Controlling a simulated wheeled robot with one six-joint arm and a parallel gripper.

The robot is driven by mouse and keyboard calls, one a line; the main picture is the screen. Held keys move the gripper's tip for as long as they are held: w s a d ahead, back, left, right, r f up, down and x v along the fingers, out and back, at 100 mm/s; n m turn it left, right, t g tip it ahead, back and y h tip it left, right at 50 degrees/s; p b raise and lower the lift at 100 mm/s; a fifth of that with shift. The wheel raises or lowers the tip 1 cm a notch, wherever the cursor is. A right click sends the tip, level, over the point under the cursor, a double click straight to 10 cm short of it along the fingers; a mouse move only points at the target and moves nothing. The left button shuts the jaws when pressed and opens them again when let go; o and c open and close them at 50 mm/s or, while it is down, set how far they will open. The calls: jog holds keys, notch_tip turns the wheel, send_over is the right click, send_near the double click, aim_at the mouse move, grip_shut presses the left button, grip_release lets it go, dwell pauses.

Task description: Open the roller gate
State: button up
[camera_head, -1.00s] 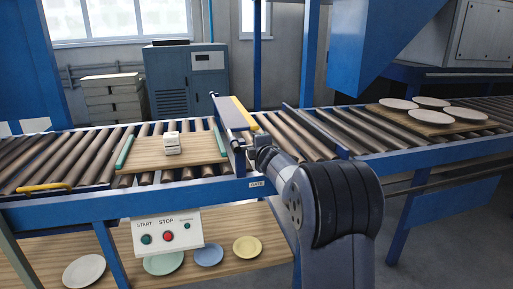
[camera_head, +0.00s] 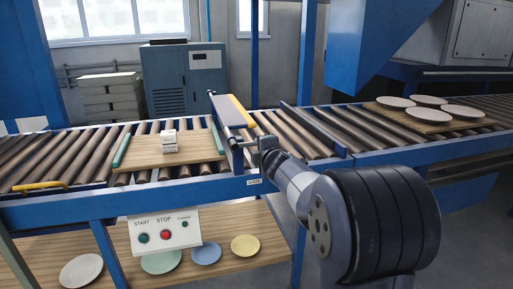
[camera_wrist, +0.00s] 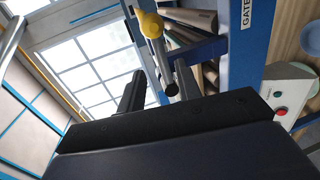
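The roller gate (camera_head: 229,110) is a grey-blue panel with a yellow strip, lying across the conveyor between the wooden board and the rollers to its right. Its GATE label (camera_head: 254,182) is on the blue front rail and also shows in the wrist view (camera_wrist: 246,14). My gripper (camera_head: 262,150) is at the front rail, just right of the gate's near end. In the wrist view its dark fingers (camera_wrist: 160,88) stand apart.
A wooden board (camera_head: 145,155) with small white blocks (camera_head: 170,141) lies left of the gate. A START/STOP box (camera_head: 163,230) hangs below the front rail. Plates on a board (camera_head: 430,118) stand far right. Several plates lie on the lower shelf (camera_head: 110,255).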

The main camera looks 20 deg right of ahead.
aim_at(255, 144)
jog(key=shift+s+r, duration=0.15)
jog(key=shift+s, duration=0.65)
jog(key=shift+s+r, duration=0.15)
jog(key=shift+s, duration=0.6)
jog(key=shift+w, duration=0.1)
jog(key=w, duration=0.3)
jog(key=w+f, duration=0.1)
jog(key=w, duration=0.3)
jog(key=w+f+p, duration=0.1)
jog(key=w, duration=0.2)
jog(key=shift+w+f, duration=0.1)
jog(key=shift+w, duration=0.15)
jog(key=shift+s, duration=0.2)
jog(key=s+r, duration=0.2)
jog(key=s, duration=0.9)
jog(key=w, duration=0.3)
jog(key=w+f, duration=0.1)
jog(key=w, duration=0.7)
jog(key=shift+f, duration=0.4)
jog(key=shift+w+f, duration=0.15)
jog(key=shift+w, duration=0.1)
jog(key=shift+s+f+m, duration=0.1)
jog(key=shift+f+m, duration=0.25)
jog(key=shift+m, duration=0.35)
